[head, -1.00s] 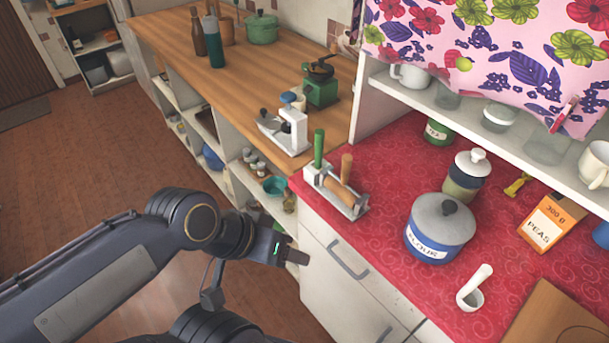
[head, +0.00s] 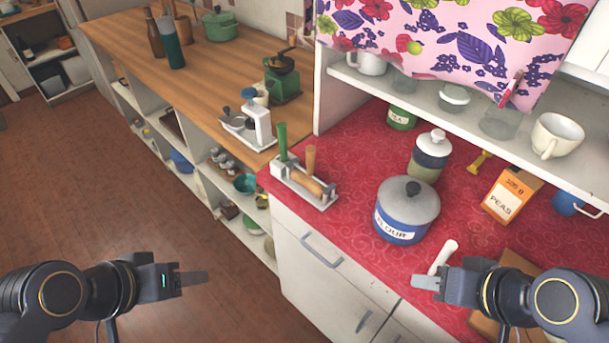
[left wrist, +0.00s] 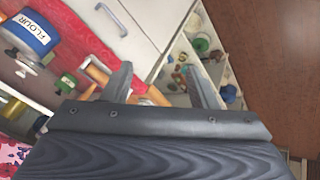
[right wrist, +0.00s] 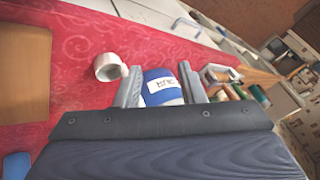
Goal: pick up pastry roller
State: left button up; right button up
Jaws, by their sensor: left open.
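The pastry roller (head: 305,181), with a wooden roller and an upright wooden handle, rests in a pale rack (head: 326,200) at the left edge of the red counter. A green-handled tool (head: 282,142) stands in the same rack. In the left wrist view the wooden roller (left wrist: 97,74) shows beyond the fingers, partly hidden by one. My left gripper (head: 200,278) is open and empty, low over the floor, left of the counter and well apart from the roller. My right gripper (head: 422,283) is open and empty near the counter's front; its parted fingers show in the right wrist view (right wrist: 160,88).
A flour pot (head: 408,207) stands right of the rack, with a lidded jar (head: 430,152) behind it. A white scoop (head: 443,257) lies near my right gripper. A white scale (head: 257,125) stands on the wooden counter behind the rack. A shelf (head: 450,108) overhangs the back.

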aim_at(310, 150)
jog(key=z, duration=1.85)
jog(key=u, duration=1.85)
jog(key=i+j+z, duration=0.2)
jog(key=j, duration=0.15)
jog(key=i+j+z, duration=0.1)
jog(key=j+z, duration=0.15)
jog(key=j, duration=0.15)
jog(key=i+j+z, duration=0.2)
jog(key=j, duration=0.2)
jog(key=j+z, duration=0.25)
jog(key=j, duration=0.15)
